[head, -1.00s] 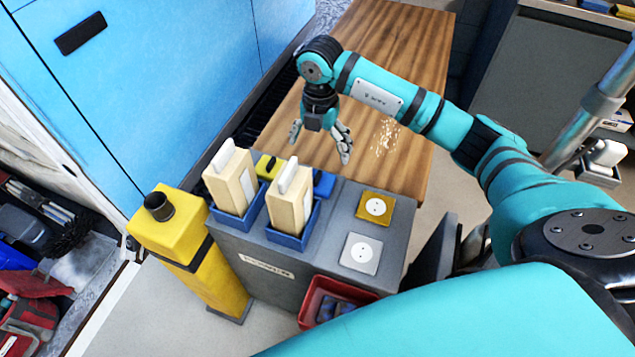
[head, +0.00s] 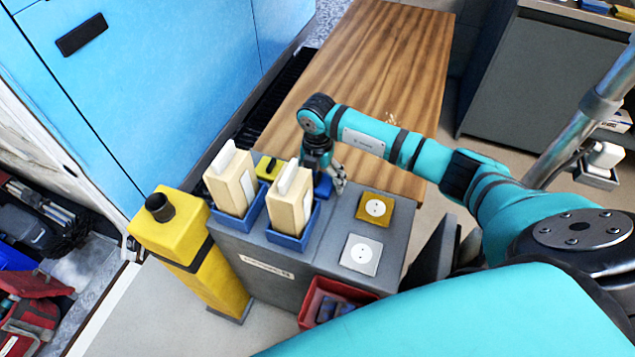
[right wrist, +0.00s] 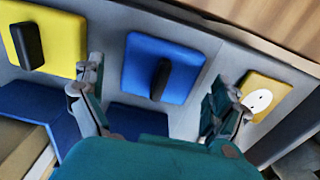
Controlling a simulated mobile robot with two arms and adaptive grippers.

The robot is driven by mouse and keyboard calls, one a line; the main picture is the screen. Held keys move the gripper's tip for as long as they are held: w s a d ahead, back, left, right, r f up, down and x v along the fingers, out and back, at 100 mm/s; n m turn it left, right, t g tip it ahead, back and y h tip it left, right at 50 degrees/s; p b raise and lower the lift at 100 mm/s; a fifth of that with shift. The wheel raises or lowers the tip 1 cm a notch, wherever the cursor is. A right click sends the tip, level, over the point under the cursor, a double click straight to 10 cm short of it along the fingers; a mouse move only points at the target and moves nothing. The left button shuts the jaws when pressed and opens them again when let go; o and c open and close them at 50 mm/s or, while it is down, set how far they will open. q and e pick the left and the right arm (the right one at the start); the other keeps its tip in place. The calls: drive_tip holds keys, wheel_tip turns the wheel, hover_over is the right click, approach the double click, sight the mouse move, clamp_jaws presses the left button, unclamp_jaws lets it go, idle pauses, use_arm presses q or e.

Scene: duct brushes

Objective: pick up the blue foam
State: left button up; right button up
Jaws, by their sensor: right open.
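The blue foam is a flat blue pad with a black upright grip; in the right wrist view the blue foam (right wrist: 185,72) lies on the grey top, between and a little beyond my fingertips. In the head view the blue foam (head: 316,184) is partly hidden by my right gripper (head: 325,178). In the right wrist view my right gripper (right wrist: 160,97) is open and empty, one finger at each side of the pad. I cannot tell how high the fingertips are above it. My left gripper does not show.
A yellow pad with a black grip (head: 265,171) lies left of the foam. Two cream brushes stand in blue holders (head: 293,242) in front. A yellow socket plate (head: 374,207) and a white one (head: 361,254) are at the right. A wooden table (head: 385,60) is behind.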

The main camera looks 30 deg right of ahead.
sight(317, 177)
drive_tip(key=c, duration=1.2)
drive_tip(key=shift+o, duration=0.2)
wheel_tip(317, 177, up, 9)
drive_tip(key=shift+r, duration=0.1)
drive_tip(key=shift+r+p, duration=1.85)
drive_tip(key=shift+r, duration=1.1)
